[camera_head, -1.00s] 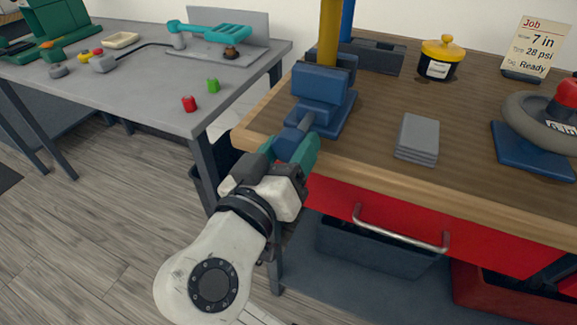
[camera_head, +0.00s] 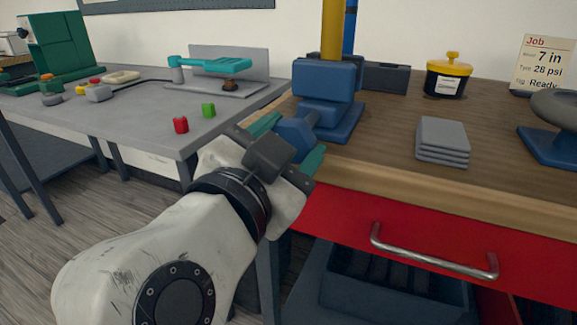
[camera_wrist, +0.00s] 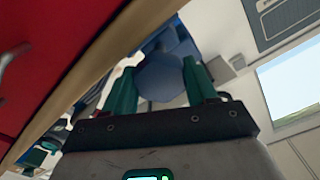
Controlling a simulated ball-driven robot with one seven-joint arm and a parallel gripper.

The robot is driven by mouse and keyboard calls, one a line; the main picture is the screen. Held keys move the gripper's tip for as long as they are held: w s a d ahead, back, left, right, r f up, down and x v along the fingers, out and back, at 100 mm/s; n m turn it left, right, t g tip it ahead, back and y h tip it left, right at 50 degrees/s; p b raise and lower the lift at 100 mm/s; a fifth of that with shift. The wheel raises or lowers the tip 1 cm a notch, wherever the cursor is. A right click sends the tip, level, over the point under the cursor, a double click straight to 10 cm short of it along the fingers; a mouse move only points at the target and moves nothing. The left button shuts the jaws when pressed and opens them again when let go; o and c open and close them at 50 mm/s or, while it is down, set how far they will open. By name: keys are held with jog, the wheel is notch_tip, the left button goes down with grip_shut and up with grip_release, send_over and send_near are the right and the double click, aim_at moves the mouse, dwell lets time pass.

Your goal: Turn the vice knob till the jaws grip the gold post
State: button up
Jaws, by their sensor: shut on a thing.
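The blue vice (camera_head: 327,88) stands at the near left corner of the wooden bench. The gold post (camera_head: 333,30) rises upright at the vice's back; its lower end is hidden behind the blue block, so I cannot tell whether the jaws touch it. The blue vice knob (camera_head: 296,137) sticks out from the vice's front. My gripper (camera_head: 291,145) has its green fingers on either side of the knob, shut on it. In the wrist view the faceted knob (camera_wrist: 160,77) sits between the two green fingers (camera_wrist: 163,85).
A stack of grey plates (camera_head: 442,141) lies on the bench right of the vice. A yellow-lidded pot (camera_head: 448,78) and a job card (camera_head: 543,66) stand behind. A red drawer (camera_head: 345,222) with a metal handle (camera_head: 433,254) is below. A grey table (camera_head: 150,118) stands at left.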

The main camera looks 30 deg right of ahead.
jog(key=shift+m+b, duration=0.8)
jog(key=o, duration=1.1)
jog(key=shift+c, duration=0.2)
jog(key=p+v, duration=0.2)
jog(key=v, duration=0.8)
jog(key=shift+s+a, duration=0.2)
jog(key=shift+a, duration=0.1)
jog(key=shift+a, duration=0.1)
